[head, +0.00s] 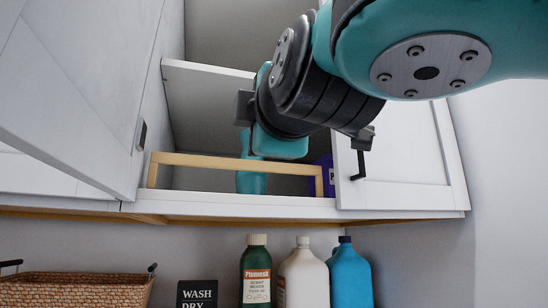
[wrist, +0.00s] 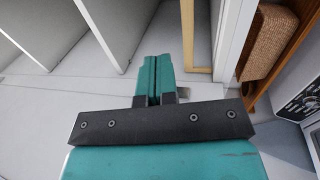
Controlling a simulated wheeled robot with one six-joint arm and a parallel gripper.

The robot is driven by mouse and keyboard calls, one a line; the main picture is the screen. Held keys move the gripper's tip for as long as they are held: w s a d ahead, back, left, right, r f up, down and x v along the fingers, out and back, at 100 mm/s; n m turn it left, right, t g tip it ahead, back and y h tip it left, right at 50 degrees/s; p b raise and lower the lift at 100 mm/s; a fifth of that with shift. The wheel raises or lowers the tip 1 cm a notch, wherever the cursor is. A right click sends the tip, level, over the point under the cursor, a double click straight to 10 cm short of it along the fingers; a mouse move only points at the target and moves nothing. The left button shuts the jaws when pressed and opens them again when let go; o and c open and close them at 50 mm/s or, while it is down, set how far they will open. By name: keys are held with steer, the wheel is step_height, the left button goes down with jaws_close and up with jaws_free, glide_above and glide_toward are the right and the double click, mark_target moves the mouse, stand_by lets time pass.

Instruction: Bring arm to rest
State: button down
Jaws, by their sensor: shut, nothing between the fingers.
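My teal-and-black arm comes in from the upper right of the head view. My gripper (head: 250,183) hangs in the open wall cabinet. Its narrow teal fingers show above and below the wooden rail, so the rail crosses in front of them. In the wrist view my gripper (wrist: 153,75) has its two fingers together with nothing between them. Part of the gripper is hidden behind my wrist in the head view.
The wooden rail (head: 235,164) edges the shelf (head: 205,207). A purple box (head: 322,182) stands at the cabinet's right, partly hidden. White doors (head: 410,160) flank the opening. Below are bottles (head: 303,280), a wicker basket (head: 75,288) and a dark sign (head: 197,294).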

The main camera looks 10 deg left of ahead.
stand_by(0.5)
steer(key=w+d+f+m+g+h, duration=0.1)
steer(key=w+d+f+m+g, duration=0.15)
steer(key=f, duration=0.55)
steer(key=w+d+f+m+g+h, duration=0.1)
steer(key=d+f+m+g, duration=0.15)
steer(key=f, duration=0.55)
steer(key=w+d+f+m+g, duration=0.1)
steer(key=d+f+g, duration=0.25)
steer(key=f, duration=0.45)
steer(key=s+d+f+m+g+h, duration=0.1)
steer(key=s+d+f+m+g, duration=0.4)
steer(key=s+f, duration=0.4)
steer(key=s+d+f+m+g+h, duration=0.1)
steer(key=s+d+f+m+g, duration=0.4)
steer(key=s+d+f, duration=0.3)
step_height(320, 180, down, 4)
steer(key=shift+s+r, duration=0.2)
steer(key=shift+s, duration=0.25)
steer(key=shift+d, duration=0.1)
